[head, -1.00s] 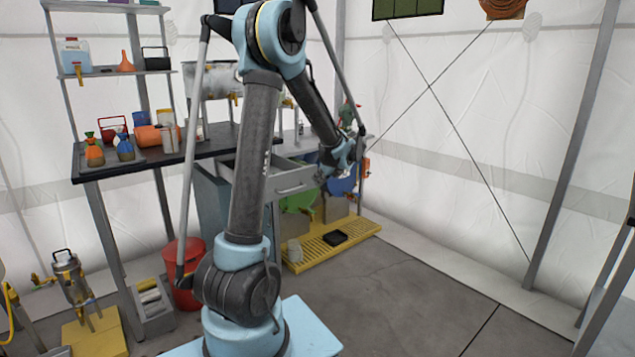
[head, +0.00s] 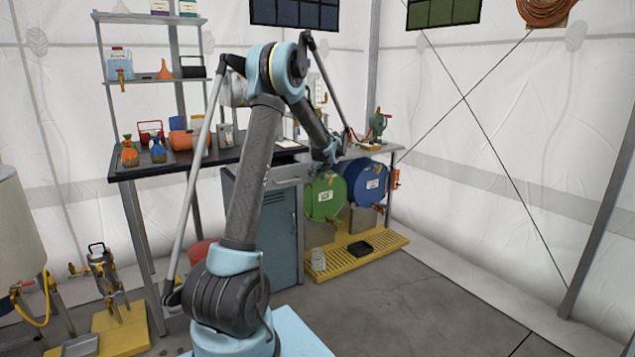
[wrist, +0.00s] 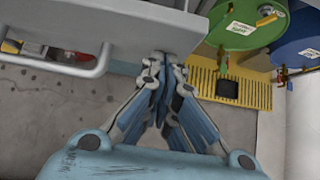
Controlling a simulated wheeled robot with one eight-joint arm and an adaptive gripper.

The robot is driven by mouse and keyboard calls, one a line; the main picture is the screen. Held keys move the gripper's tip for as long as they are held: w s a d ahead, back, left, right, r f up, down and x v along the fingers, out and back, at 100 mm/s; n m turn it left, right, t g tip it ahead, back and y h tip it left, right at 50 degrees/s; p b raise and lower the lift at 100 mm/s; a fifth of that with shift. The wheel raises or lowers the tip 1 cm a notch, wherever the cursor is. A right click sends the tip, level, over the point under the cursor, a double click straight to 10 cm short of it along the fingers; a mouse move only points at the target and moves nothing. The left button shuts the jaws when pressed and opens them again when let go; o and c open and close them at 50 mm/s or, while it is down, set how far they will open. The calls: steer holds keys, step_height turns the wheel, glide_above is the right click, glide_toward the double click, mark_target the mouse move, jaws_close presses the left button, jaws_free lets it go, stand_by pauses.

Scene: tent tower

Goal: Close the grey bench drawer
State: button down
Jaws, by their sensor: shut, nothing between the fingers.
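The grey bench drawer (head: 286,173) is under the bench top, above a blue-grey cabinet. Its front looks flush or nearly flush with the bench, but my arm hides part of it. In the wrist view a light grey panel (wrist: 150,25), likely the drawer front, fills the upper left, with a bar handle (wrist: 52,68) on its left. My gripper (head: 331,158) is at the right end of the drawer front. Its fingers (wrist: 160,60) are shut and empty, at the panel's lower edge; I cannot tell whether they touch it.
Green (head: 325,198) and blue (head: 367,183) drums stand right of the cabinet, above a yellow slatted platform (head: 350,259). The bench top (head: 225,157) carries bags and containers at left. A red bucket (head: 200,250) is partly behind my arm. Floor at right is clear.

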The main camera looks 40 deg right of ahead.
steer(key=w, duration=0.5)
steer(key=w+d, duration=0.1)
steer(key=w, duration=0.9)
steer(key=shift+w+d, duration=0.15)
steer(key=shift+w, duration=0.45)
steer(key=shift+w+r, duration=0.1)
steer(key=shift+s, duration=0.3)
steer(key=s, duration=0.4)
steer(key=shift+s+a+r, duration=0.1)
steer(key=shift+a, duration=0.15)
steer(key=v, duration=0.9)
steer(key=shift+s+d+r, duration=0.15)
steer(key=shift+s+d, duration=0.05)
steer(key=shift+s, duration=0.05)
